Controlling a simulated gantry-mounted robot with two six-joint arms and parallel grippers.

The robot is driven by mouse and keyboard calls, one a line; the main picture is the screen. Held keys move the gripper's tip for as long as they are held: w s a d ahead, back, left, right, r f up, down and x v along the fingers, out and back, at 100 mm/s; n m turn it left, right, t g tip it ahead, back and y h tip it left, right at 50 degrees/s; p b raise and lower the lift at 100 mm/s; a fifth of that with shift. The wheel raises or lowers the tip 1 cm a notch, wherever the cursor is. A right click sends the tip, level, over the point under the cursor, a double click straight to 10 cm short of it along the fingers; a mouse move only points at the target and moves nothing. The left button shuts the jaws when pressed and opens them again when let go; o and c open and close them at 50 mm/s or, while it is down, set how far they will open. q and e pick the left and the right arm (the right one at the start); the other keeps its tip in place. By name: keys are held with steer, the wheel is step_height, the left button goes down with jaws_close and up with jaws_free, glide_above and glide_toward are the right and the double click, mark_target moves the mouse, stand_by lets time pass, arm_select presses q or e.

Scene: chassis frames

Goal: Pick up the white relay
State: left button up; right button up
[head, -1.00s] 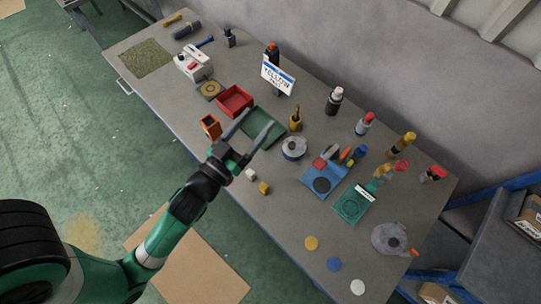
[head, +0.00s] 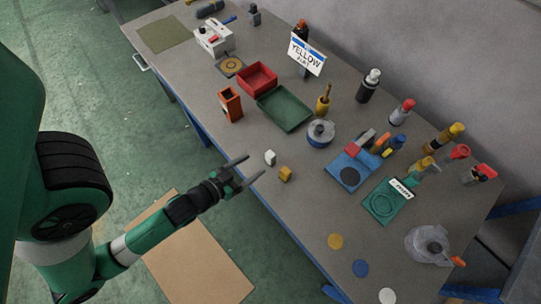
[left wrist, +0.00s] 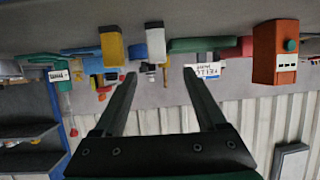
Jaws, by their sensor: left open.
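The white relay (head: 270,157) is a small pale block near the front edge of the table. The yellow block (head: 285,174) stands just beside it, to the lower right. My left gripper (head: 252,167) is open and empty, its fingers pointing at the two blocks from the front edge, apart from both. In the left wrist view, which looks upside down, the white relay (left wrist: 156,45) shows just beyond and between the open fingertips (left wrist: 160,76). The yellow block (left wrist: 112,44) is to its left there. My right gripper is not in view.
An orange box (head: 230,104) and a green tray (head: 285,108) lie farther back. A grey-blue round spool (head: 320,133) and a blue fixture (head: 351,170) stand to the right. The table front is mostly clear near the blocks.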

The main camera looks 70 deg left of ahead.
mark_target(268, 157)
arm_select(q)
steer(key=x, duration=0.4)
steer(key=b+x, duration=0.1)
steer(key=x, duration=0.4)
steer(key=shift+w+r+b, duration=0.1)
steer(key=shift+w+b, duration=0.15)
steer(key=shift+b, duration=0.15)
steer(key=shift+d, duration=0.1)
jaws_close()
